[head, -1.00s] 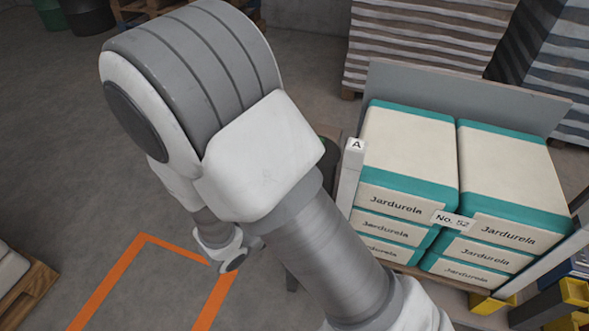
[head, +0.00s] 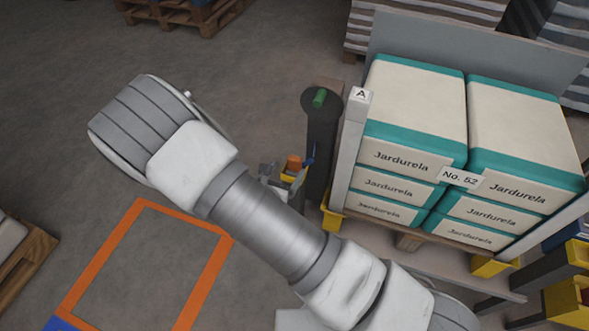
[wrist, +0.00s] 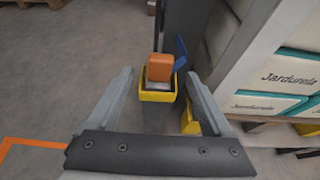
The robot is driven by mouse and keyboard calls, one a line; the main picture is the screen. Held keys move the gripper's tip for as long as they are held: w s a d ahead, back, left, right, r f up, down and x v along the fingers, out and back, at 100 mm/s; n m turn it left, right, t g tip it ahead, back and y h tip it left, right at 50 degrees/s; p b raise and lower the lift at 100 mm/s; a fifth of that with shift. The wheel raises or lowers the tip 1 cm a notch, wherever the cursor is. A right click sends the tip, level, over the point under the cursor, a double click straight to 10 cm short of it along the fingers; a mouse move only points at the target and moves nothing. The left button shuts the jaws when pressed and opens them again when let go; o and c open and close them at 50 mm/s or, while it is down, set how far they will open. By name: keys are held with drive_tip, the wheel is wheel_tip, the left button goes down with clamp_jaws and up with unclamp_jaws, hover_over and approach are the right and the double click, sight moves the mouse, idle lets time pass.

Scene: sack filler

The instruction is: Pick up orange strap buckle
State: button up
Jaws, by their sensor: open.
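The orange strap buckle (wrist: 160,67) shows in the wrist view as a small orange block at the top of a yellow-rimmed holder (wrist: 157,95). In the head view the buckle (head: 293,163) is a small orange patch just beyond my arm. My gripper (wrist: 159,78) is open and empty, with one finger on each side of the buckle in the picture. The buckle appears ahead of the fingertips, and I see no contact. In the head view my gripper (head: 280,178) is partly hidden behind my forearm.
A blue piece (wrist: 180,52) stands right beside the buckle. A dark post (head: 320,140) with a green top rises close by. Stacked Jardurela sacks (head: 410,105) fill the rack on the right. The floor inside the orange outline (head: 140,270) is clear.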

sight(293, 162)
drive_tip(key=shift+b+x, duration=0.95)
drive_tip(key=shift+x, duration=2.5)
drive_tip(key=shift+r, duration=0.15)
clamp_jaws()
